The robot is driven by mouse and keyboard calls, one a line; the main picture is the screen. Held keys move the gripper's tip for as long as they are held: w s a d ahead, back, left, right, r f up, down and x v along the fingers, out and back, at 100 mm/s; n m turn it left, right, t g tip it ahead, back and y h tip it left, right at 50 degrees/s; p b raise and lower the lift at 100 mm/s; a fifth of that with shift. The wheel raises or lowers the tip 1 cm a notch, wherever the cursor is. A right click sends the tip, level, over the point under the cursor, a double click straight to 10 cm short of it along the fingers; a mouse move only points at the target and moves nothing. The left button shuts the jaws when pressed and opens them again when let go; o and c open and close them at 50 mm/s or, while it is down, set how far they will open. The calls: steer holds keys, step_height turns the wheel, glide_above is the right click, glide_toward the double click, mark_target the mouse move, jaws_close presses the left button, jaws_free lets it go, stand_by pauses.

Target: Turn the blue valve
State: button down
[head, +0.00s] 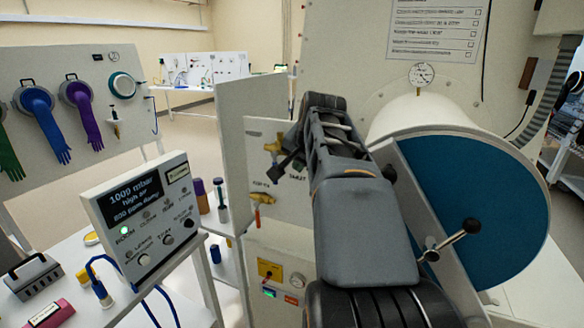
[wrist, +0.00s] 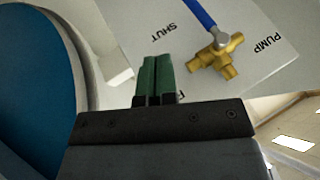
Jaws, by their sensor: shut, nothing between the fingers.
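In the wrist view the blue valve has a blue lever (wrist: 202,13) on a brass body (wrist: 216,57), mounted on a pale panel. The panel is printed SHUT and PUMP, with another label partly hidden. My gripper (wrist: 157,58) has green fingertips pressed together and holds nothing. The tips are left of the brass body, apart from it in the picture; their depth from the panel is unclear. In the head view a brass valve (head: 273,146) shows beside my arm, and a lower valve has an orange-red handle (head: 262,198).
A large cylinder with a blue round door (head: 480,195) and a black-knobbed handle (head: 462,232) stands close right of my arm. A control box (head: 145,215) and bench items are left. Gloves hang on a board (head: 75,100) behind.

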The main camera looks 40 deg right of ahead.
steer(key=w+f+p, duration=0.1)
steer(key=w+f, duration=0.5)
steer(key=w, duration=0.2)
steer(key=shift+d+p, duration=0.2)
steer(key=shift+p, duration=0.2)
steer(key=shift+w+f, duration=0.1)
steer(key=shift+f, duration=0.1)
